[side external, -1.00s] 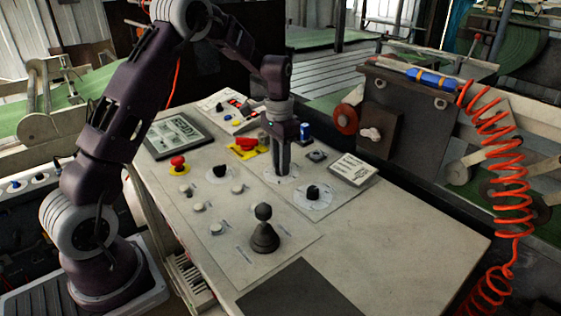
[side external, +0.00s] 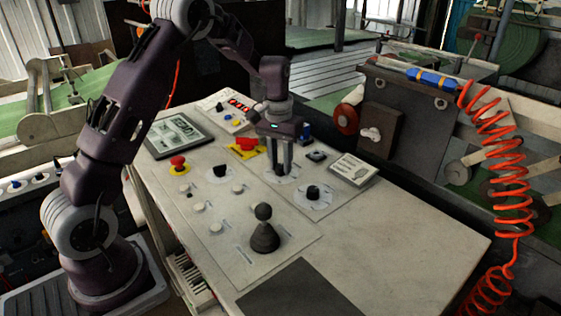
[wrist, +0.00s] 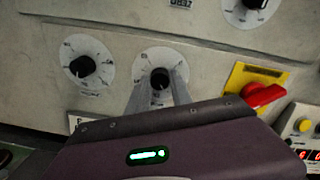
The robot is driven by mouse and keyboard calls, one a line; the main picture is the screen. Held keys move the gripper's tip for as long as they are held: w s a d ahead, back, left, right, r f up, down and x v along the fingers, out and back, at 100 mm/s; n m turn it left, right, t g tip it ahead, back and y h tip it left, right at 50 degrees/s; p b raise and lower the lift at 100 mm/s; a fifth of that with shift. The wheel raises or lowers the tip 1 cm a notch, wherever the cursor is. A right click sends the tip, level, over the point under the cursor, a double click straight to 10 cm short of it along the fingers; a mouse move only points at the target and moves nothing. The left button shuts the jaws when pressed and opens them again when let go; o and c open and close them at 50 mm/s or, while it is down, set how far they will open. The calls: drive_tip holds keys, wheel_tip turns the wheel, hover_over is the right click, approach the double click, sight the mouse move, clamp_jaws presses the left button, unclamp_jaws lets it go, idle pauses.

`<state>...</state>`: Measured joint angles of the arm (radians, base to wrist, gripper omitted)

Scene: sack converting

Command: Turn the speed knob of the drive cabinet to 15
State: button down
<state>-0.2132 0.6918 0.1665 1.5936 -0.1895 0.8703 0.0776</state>
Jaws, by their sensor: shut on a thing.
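The drive cabinet's pale sloping panel (side external: 215,245) carries several black knobs on round white dials. My gripper (side external: 282,168) points down onto one of these dials in the side view. In the wrist view my gripper (wrist: 160,85) has its fingers on either side of a black knob (wrist: 160,77), shut on it. The dial's numbers are too small to read, and the fingers cover part of its lower side. No readable label tells which knob is the speed knob. A second black knob (side external: 313,191) stands on its own dial close by; it also shows in the wrist view (wrist: 82,66).
A red switch on a yellow plate (side external: 245,146) stands close behind my gripper. A third black knob (side external: 220,171), a red mushroom button (side external: 178,162), a display (side external: 180,135) and a dark joystick (side external: 264,235) are around. A small sign (side external: 353,169) stands at right.

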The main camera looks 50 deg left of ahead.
sight(280, 165)
idle(0.4)
drive_tip(key=c, duration=1.1)
unclamp_jaws()
drive_tip(key=shift+c, duration=0.2)
drive_tip(key=shift+r, duration=0.1)
wheel_tip(280, 165, up, 6)
drive_tip(key=shift+a+f, duration=0.1)
drive_tip(key=shift+r, duration=0.55)
